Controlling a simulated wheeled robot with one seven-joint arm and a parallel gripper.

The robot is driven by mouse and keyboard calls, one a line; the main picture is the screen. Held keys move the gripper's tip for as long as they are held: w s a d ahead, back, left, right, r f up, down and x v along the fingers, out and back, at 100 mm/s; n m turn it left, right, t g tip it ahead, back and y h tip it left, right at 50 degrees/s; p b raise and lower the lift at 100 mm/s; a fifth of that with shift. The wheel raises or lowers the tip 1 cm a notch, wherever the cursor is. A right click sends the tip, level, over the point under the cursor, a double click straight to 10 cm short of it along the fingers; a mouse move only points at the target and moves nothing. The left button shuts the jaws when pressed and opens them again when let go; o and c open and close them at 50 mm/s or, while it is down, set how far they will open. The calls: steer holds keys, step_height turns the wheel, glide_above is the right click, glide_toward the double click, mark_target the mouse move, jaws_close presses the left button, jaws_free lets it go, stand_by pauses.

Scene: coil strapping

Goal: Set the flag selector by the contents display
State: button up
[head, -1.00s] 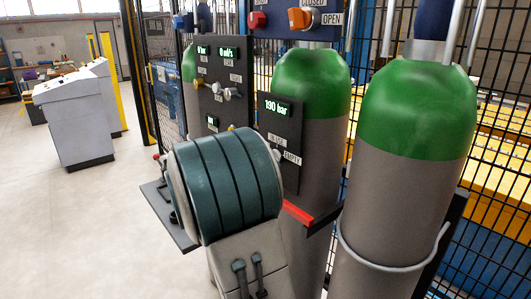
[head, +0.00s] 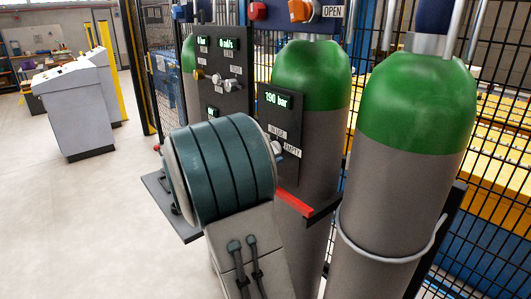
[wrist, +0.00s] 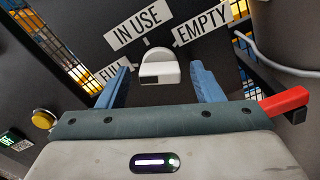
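The contents display (head: 279,99) on a dark panel reads 190 bar in green. Below it is the flag selector, a pale knob (wrist: 160,68) in the wrist view, with labels FULL (wrist: 113,72), IN USE (wrist: 137,26) and EMPTY (wrist: 202,23) around it. I cannot clearly tell which label it points at. My gripper (wrist: 160,77) is open, its blue fingers left and right of the knob with gaps showing on both sides. In the head view my teal wrist hides most of the gripper.
Green-topped grey cylinders (head: 413,190) stand right of and behind the panel. A red bar (head: 294,202) sticks out below the panel; its end also shows in the wrist view (wrist: 285,104). Another panel with displays and knobs (head: 220,70) is to the left. Mesh fencing stands behind.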

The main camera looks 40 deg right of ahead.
steer(key=s+a+b, duration=0.1)
steer(key=a, duration=1.2)
steer(key=shift+a+b, duration=0.4)
steer(key=shift+s, duration=0.1)
steer(key=s+f+m+g+y, duration=0.2)
steer(key=s+f+m+y, duration=0.3)
steer(key=s+f+y, duration=0.5)
steer(key=s+a+f+m+t+y, duration=0.3)
steer(key=s+a+m+y, duration=0.5)
steer(key=a, duration=0.4)
steer(key=shift+s+f+m+t, duration=0.25)
steer(key=shift+s+m, duration=0.35)
steer(key=shift+s, duration=0.55)
